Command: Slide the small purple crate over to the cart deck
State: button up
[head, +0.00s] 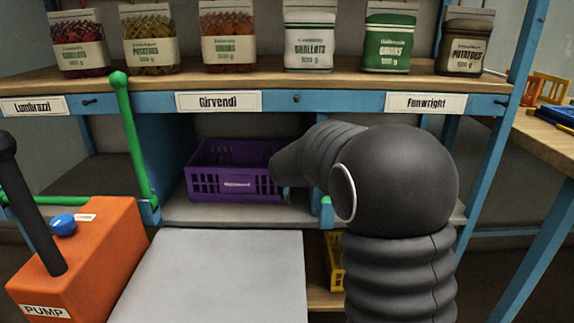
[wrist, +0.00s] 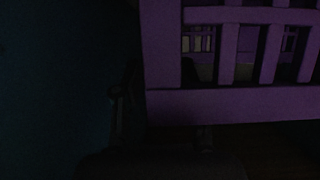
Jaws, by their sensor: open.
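The small purple crate (head: 234,186) sits upright on the grey shelf board of the middle bay, under the Girvendi label. The grey cart deck (head: 220,275) is in front of that bay and bare. My arm's black sleeve reaches in from the right to the crate's right end and hides part of it. My gripper is mostly hidden in the head view. In the dark wrist view my open gripper (wrist: 162,125) is close to the slatted crate wall (wrist: 230,104). I cannot tell whether it touches.
An orange pump box (head: 75,262) with a black handle stands left of the deck. A green bar (head: 133,140) rises at the bay's left side. Blue dividers bound the bay. Bagged goods line the shelf above. A yellow crate (head: 335,262) is below.

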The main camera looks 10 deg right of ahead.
jog(key=shift+w+d+f, duration=0.1)
jog(key=shift+w+f, duration=0.1)
jog(key=shift+w, duration=0.25)
grip_shut()
